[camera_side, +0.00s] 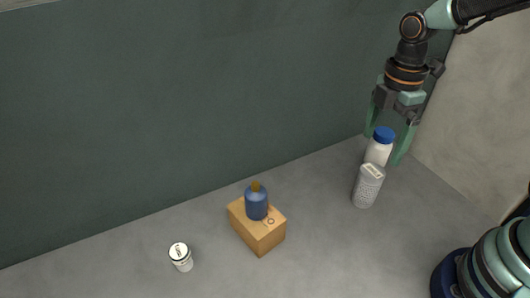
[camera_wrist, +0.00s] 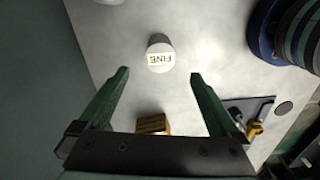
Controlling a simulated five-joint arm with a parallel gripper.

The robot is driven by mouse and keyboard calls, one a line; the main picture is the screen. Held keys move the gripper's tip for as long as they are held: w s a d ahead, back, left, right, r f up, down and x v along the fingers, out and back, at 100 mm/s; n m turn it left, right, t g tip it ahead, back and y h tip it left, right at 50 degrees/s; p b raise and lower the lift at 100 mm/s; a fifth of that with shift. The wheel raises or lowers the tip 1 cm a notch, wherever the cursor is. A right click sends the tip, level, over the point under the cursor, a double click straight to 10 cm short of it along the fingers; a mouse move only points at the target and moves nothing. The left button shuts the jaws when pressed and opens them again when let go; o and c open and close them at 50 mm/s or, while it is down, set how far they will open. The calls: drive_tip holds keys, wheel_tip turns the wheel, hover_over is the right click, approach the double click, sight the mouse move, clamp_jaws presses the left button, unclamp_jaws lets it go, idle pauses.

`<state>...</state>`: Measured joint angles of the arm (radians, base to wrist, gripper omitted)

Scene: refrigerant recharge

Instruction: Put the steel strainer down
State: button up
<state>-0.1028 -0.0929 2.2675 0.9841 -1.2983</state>
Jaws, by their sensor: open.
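The steel strainer (camera_side: 367,188) is a perforated grey cylinder with a pale label on top. In the side view it stands on the grey floor at the right, in front of the white bottle. In the wrist view a round top labelled FINE (camera_wrist: 160,55), which looks like the strainer, lies just beyond the fingertips, midway between them. My gripper (camera_side: 384,149) is open, its green fingers pointing down above and behind the strainer. Both fingers also show in the wrist view (camera_wrist: 160,73), with nothing held between them.
A white bottle with a blue cap (camera_side: 379,150) stands close behind the strainer. A wooden block (camera_side: 258,235) carries a blue container (camera_side: 256,204). A small white canister (camera_side: 181,257) stands at lower left. A dark tray (camera_wrist: 238,104) with a yellow item shows at right. Floor between block and strainer is clear.

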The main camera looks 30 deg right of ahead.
drive_tip(key=shift+d+r+m, duration=0.15)
drive_tip(key=shift+r+m, duration=0.3)
drive_tip(key=shift+m, duration=0.05)
wheel_tip(320, 180, up, 8)
drive_tip(key=s+d+m+t, duration=0.1)
drive_tip(key=m+t, duration=0.4)
drive_tip(key=m, duration=1)
drive_tip(key=shift+d+r+t, duration=0.2)
drive_tip(key=shift+d+t, duration=0.2)
drive_tip(key=shift+d, duration=0.5)
drive_tip(key=shift+s, duration=0.1)
